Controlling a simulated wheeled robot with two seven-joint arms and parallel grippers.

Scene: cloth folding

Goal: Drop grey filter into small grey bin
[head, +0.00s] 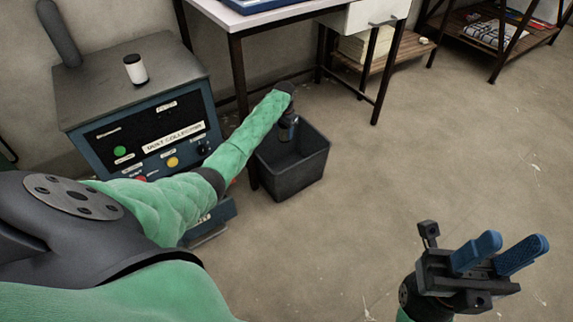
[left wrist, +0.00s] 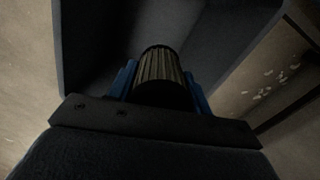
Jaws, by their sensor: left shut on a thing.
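The grey filter (left wrist: 159,69) is a ribbed cylinder with a dark end, held between the blue fingers of my left gripper (left wrist: 160,82) in the left wrist view. The small grey bin (head: 303,181) is an open dark grey box on the floor. My left arm reaches over it, and the left gripper (head: 288,130) points down at the bin's opening near its back edge. The filter is hidden in the head view. In the left wrist view the bin's inner walls (left wrist: 95,45) surround the filter. My right gripper (head: 503,254) is open and empty at the lower right.
A blue-grey dust collector (head: 150,100) stands left of the bin, with a white and black canister (head: 136,70) on top. A desk (head: 235,20) with dark legs stands behind the bin. Shelves (head: 475,35) are at the back. The floor to the right is clear.

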